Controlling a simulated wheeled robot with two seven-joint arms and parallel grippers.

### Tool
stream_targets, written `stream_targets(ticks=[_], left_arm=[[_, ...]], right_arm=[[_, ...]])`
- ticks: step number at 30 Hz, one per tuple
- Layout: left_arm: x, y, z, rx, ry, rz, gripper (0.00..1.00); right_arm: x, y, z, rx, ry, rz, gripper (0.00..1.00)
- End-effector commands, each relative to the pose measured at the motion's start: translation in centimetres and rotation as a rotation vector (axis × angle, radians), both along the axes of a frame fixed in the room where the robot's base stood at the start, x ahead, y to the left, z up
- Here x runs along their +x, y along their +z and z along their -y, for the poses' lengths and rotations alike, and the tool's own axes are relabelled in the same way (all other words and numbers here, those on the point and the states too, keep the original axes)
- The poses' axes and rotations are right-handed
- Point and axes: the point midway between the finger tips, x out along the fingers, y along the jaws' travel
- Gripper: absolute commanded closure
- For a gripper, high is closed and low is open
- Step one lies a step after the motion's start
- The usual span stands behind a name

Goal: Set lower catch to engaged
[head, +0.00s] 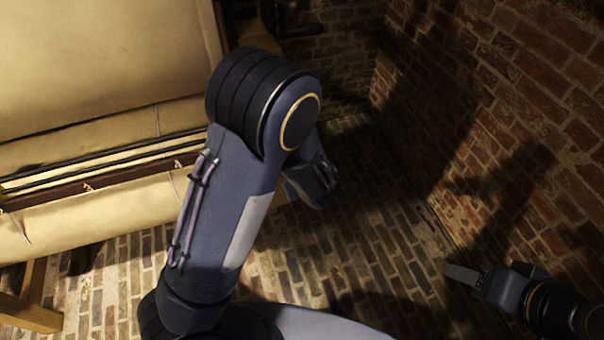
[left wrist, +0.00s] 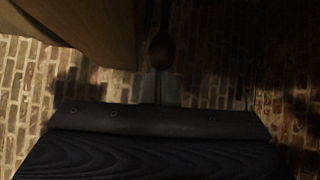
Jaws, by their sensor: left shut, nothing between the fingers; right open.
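I cannot make out the lower catch for certain in either view. In the left wrist view, my left gripper (left wrist: 157,88) has its grey fingers together, with nothing between them. A dark rounded thing (left wrist: 161,52) shows just beyond the fingertips; the picture is too dark to tell what it is or whether they touch. The left gripper does not show in the head view, where my left arm fills the middle. My right gripper (head: 464,275) is at the lower right of the head view, open and empty, away from any object.
A large cream-coloured structure (head: 100,60) stands at the left, with a dark brown bar (head: 130,174) carrying small brass-coloured fittings. A wooden leg (head: 30,313) is below it. A brick wall (head: 500,90) rises at the right. The brick floor (head: 370,235) between them looks clear.

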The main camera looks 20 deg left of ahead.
Motion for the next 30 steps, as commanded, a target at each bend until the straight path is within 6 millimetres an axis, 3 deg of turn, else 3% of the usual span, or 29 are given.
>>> stream_targets(ticks=[1,3,10,24,30], left_arm=[[0.1,0.9,-0.2,-0.010,0.004,-0.016,1.00],[0.2,1.0,-0.2,-0.022,0.004,-0.034,1.00],[0.2,1.0,-0.2,-0.044,0.001,-0.067,1.00],[0.2,0.8,-0.1,-0.045,0.001,-0.068,1.00],[0.2,-1.4,0.7,-0.045,0.001,-0.068,1.00]], right_arm=[[0.0,1.3,0.0,0.000,0.000,0.000,0.48],[0.0,1.9,0.0,0.000,0.000,0.000,0.48],[0.0,2.7,0.0,0.000,0.000,0.000,0.48],[0.0,2.6,0.0,0.000,0.000,0.000,0.48],[0.0,0.6,0.0,0.000,0.000,0.000,0.48]])
